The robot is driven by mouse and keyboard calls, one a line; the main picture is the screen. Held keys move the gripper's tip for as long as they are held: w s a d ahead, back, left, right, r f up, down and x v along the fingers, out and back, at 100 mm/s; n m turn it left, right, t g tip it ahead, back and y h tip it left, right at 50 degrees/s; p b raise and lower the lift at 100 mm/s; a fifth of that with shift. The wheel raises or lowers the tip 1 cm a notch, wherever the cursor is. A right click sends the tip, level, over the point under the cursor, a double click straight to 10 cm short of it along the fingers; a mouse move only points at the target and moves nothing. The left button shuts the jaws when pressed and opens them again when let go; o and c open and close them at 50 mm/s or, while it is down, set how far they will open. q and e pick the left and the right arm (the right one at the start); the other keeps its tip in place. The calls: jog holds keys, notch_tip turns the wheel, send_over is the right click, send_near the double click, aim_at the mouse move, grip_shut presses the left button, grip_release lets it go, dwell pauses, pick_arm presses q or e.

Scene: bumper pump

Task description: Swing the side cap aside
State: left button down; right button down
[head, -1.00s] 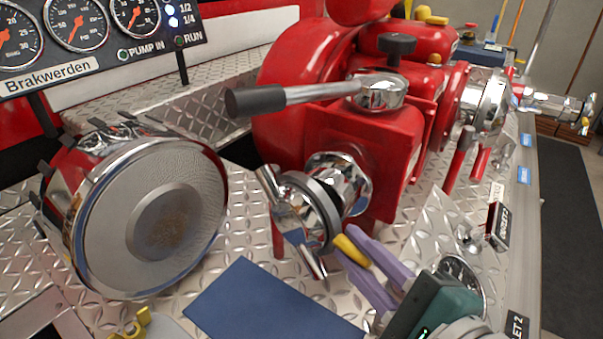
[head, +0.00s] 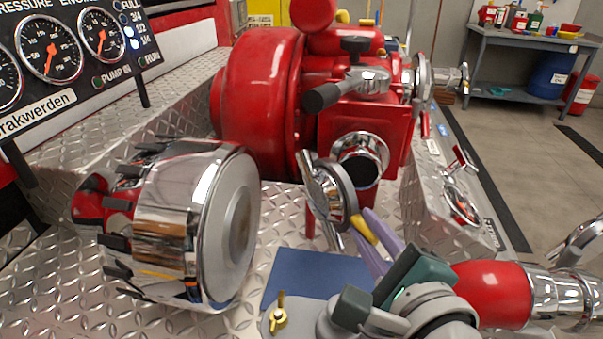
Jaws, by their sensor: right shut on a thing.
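The side cap (head: 338,190), a chrome disc with a bar handle, stands edge-on in front of and left of the chrome side outlet (head: 362,150) of the red pump (head: 265,100). The outlet's dark round opening shows beside the cap, so the cap is swung partly off it. My right gripper (head: 368,224), with purple fingers and a yellow piece at the tip, is shut on the cap at its lower right edge. The exact contact is partly hidden by the fingers. My left gripper is not in view.
A large chrome drum-shaped fitting (head: 175,220) stands left of the cap. A blue mat (head: 305,270) lies below it on the tread plate. A gauge panel (head: 75,45) is at upper left. A grey workbench (head: 530,42) stands far right, beyond open floor.

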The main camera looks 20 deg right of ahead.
jog(key=shift+a, duration=0.15)
jog(key=c, duration=0.8)
grip_release()
jog(key=v, duration=1)
jog(key=shift+p, duration=0.3)
jog(key=shift+w, duration=0.1)
jog(key=shift+c, duration=0.2)
